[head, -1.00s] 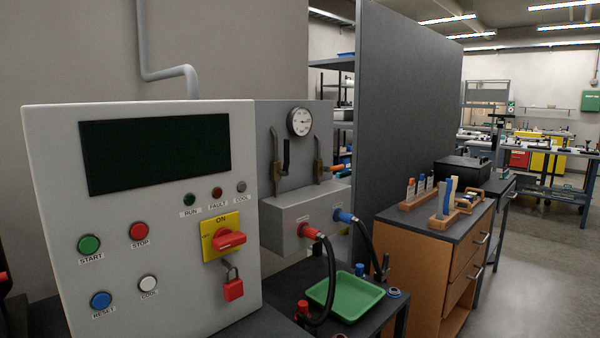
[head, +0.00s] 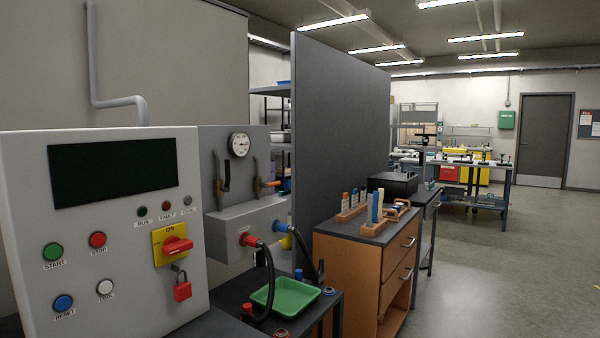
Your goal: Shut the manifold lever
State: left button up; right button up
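The grey manifold (head: 240,217) is fixed to a grey back panel right of the control cabinet. Two brass valves stand on its top. The left valve has a black lever (head: 227,177) that stands upright. The right valve has an orange lever (head: 270,184) that lies about level and points right. A round gauge (head: 239,145) sits above them. A red coupling (head: 247,239) with a black hose and a blue coupling (head: 280,227) are on the manifold front. Neither of my grippers is in view.
The control cabinet (head: 125,225) with a red switch and padlock (head: 182,291) stands close at left. A green tray (head: 284,298) is on a dark low table. A tall grey partition (head: 345,140) and wooden drawer cabinet (head: 350,275) stand to the right. Open floor (head: 490,275) lies at right.

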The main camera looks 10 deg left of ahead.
aim_at(226, 188)
jog(key=z, duration=0.65)
jog(key=k, duration=0.85)
jog(key=u, duration=0.15)
jog(key=i, duration=0.7)
jog(key=u, duration=0.6)
jog(key=i, duration=1)
jog(key=z, duration=0.4)
